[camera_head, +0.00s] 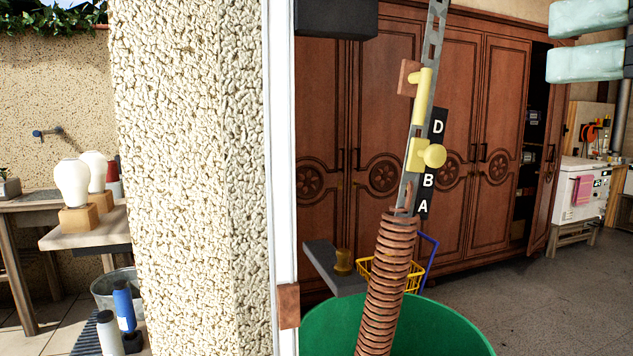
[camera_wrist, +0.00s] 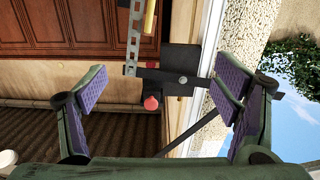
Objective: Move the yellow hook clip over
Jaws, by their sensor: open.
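In the head view, a yellow clip with a round knob (camera_head: 424,154) sits on the upright perforated metal strip (camera_head: 433,45), beside a black plate with the letters D, B and A (camera_head: 428,181). Above it, a yellow cylinder (camera_head: 423,97) lies along the strip. A coil spring (camera_head: 388,275) hangs below, its top hook at the strip. In the wrist view, my gripper (camera_wrist: 160,88) is open and empty, its purple-padded fingers wide apart. The strip (camera_wrist: 134,38) and a yellow bar (camera_wrist: 150,18) show beyond the fingers; I cannot tell which yellow part this bar is.
A green tub (camera_head: 455,335) stands below the spring. A white door frame (camera_head: 284,150) and rough wall (camera_head: 190,150) are left of the strip. A wooden cabinet (camera_head: 330,120) stands behind. In the wrist view, a dark bracket (camera_wrist: 181,58) and red knob (camera_wrist: 151,103) show between the fingers.

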